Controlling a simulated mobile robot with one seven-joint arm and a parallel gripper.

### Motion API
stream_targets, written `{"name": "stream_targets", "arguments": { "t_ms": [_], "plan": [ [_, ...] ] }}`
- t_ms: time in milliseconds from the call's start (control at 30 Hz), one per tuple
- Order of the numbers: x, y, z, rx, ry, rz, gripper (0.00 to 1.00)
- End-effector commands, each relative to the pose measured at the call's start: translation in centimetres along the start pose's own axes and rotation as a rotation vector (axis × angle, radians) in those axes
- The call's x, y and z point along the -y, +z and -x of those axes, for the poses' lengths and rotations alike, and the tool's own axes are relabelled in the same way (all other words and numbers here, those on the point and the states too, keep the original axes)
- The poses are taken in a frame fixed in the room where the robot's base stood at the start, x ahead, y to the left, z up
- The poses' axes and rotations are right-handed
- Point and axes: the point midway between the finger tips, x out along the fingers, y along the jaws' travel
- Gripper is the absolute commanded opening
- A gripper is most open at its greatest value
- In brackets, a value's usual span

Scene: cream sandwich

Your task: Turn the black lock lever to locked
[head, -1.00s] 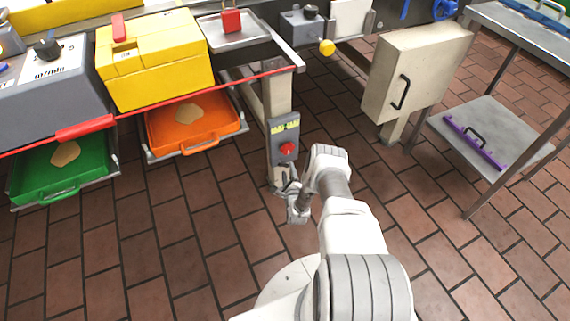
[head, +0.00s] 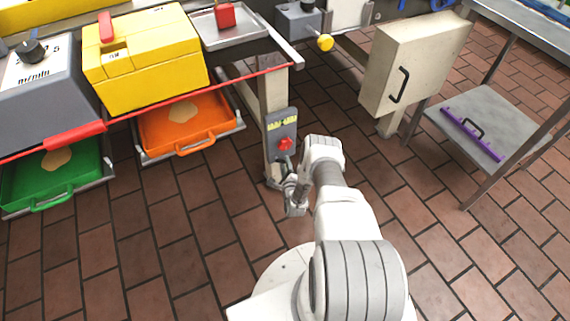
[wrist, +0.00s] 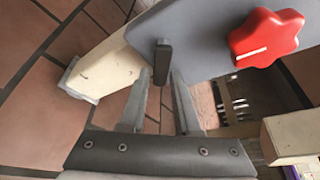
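The black lock lever (wrist: 163,60) is a short upright bar on the grey panel (wrist: 195,35) in the wrist view. Its lower end shows in the gap between my fingertips; I cannot tell whether they touch it. My gripper (wrist: 161,78) is open, with one finger on each side of the lever in the picture. In the head view my gripper (head: 288,181) is at the lower part of the grey panel (head: 281,122) on the beige post, and my gripper hides the lever there.
A red star-shaped knob (wrist: 266,37) sits on the panel beside the lever; it also shows in the head view (head: 285,144). Green (head: 52,182) and orange (head: 188,130) trays stand to the left, and a beige cabinet (head: 415,65) to the right. Tiled floor is clear in front.

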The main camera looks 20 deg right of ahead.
Motion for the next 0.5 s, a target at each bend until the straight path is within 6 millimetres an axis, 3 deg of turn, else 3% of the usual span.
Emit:
{"name": "stream_targets", "arguments": {
  "t_ms": [33,167,500],
  "plan": [
    [0.0,0.01,0.0,0.0,0.0,0.0,0.2],
    [0.0,0.01,-0.01,0.0,0.0,0.0,0.0],
    [0.03,0.02,-0.02,0.0,-0.004,0.01,0.0]
  ]
}}
